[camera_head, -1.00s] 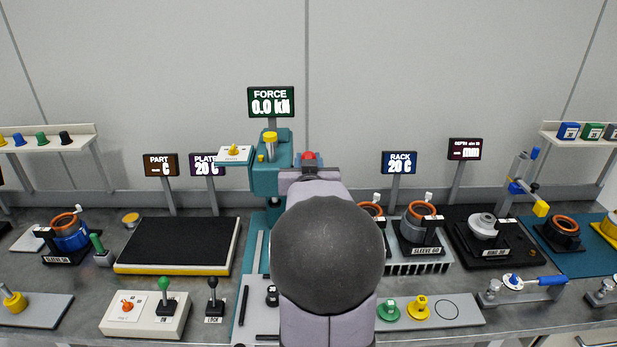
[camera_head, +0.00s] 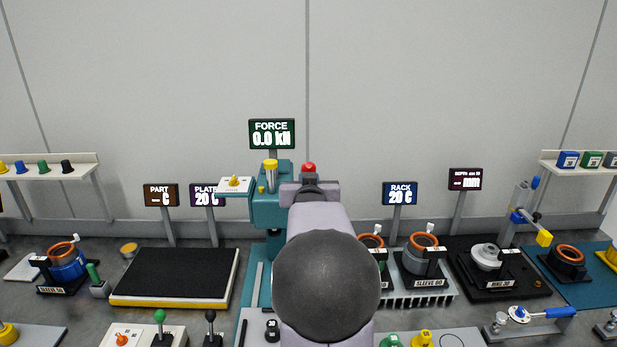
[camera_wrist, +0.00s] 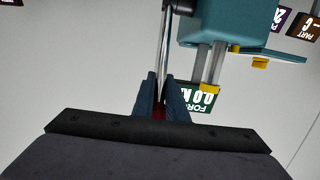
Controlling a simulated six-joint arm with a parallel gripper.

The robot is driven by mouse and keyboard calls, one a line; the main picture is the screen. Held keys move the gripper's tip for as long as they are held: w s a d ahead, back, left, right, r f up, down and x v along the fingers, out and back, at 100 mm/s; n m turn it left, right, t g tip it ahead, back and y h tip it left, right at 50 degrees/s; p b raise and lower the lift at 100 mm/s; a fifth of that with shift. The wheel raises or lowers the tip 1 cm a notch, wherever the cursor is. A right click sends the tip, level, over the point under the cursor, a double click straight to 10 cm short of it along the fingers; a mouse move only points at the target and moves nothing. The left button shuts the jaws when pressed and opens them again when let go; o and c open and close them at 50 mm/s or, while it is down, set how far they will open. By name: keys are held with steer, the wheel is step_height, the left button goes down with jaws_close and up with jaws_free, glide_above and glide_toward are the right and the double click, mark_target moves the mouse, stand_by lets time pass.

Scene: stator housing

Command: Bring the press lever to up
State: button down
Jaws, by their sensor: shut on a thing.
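The teal press (camera_head: 271,207) stands at centre, partly hidden behind my arm. Its lever shows a red knob (camera_head: 309,168) just above my wrist, about level with the yellow cap on the press head. In the wrist view the lever's metal rod (camera_wrist: 166,45) runs up from between my fingers. My gripper (camera_wrist: 161,108) is shut on the lever's red end, with a dark finger on each side. In the head view my arm hides the fingers and the lower rod.
The FORCE display (camera_head: 272,134) behind the press reads 0.0 kN. A black plate (camera_head: 175,275) lies left of the press. A rack with a SLEEVE 60 part (camera_head: 422,259) stands close on the right of my arm. The wall above is clear.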

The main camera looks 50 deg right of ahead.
steer(key=c, duration=1.4)
jaws_free()
steer(key=shift+r, duration=0.95)
steer(key=shift+f, duration=0.25)
steer(key=b+v, duration=0.3)
steer(key=v, duration=0.4)
steer(key=shift+s+a+b, duration=0.15)
steer(key=shift+b, duration=0.25)
